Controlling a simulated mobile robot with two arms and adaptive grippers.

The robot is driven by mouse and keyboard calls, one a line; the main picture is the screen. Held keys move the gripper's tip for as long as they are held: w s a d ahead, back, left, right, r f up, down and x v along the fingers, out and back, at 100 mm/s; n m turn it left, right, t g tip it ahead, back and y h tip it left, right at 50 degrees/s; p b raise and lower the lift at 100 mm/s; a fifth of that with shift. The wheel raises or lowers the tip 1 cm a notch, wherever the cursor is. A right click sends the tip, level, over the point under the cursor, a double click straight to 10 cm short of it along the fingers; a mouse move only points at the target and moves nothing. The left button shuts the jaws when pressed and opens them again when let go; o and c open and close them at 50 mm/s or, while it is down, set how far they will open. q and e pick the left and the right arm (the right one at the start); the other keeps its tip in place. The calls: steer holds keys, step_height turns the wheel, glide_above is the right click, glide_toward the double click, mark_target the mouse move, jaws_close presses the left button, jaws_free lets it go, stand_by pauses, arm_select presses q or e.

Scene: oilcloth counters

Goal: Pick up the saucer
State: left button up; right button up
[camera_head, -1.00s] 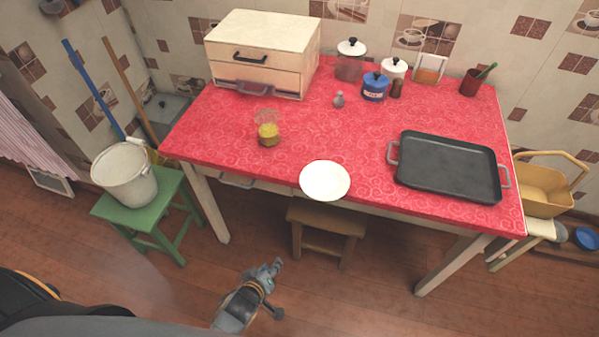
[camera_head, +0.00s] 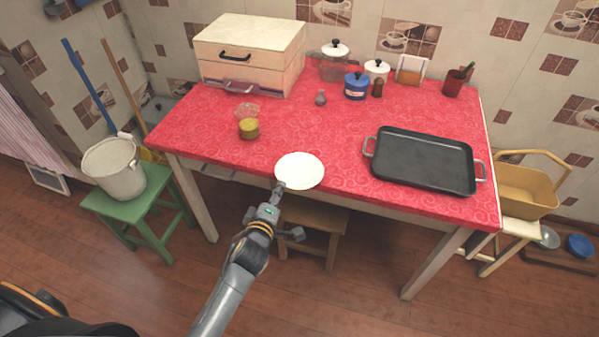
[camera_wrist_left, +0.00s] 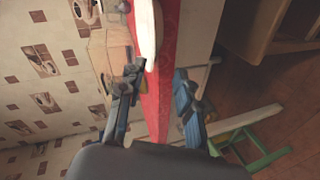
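The saucer (camera_head: 300,171) is a plain white disc lying at the front edge of the red table (camera_head: 330,150). My left gripper (camera_head: 279,188) is at the saucer's near left rim in the head view. In the left wrist view the gripper (camera_wrist_left: 156,74) has its two fingers spread apart. The saucer (camera_wrist_left: 147,32) shows edge-on just ahead of the fingertips, closer to the left finger. The red table edge runs through the gap between the fingers. I cannot tell whether a finger touches the saucer. My right gripper is not in view.
A dark tray (camera_head: 422,161) lies right of the saucer, and a glass with yellow contents (camera_head: 249,128) stands to the left. A wooden box (camera_head: 250,55) and several jars stand at the back. A wooden stool (camera_head: 312,225) is under the front edge.

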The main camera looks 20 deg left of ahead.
mark_target(299, 172)
arm_select(q)
steer(key=x, duration=0.5)
steer(key=shift+w+d+r, duration=0.15)
steer(key=shift+w+r, duration=0.05)
steer(key=shift+w, duration=0.05)
jaws_close()
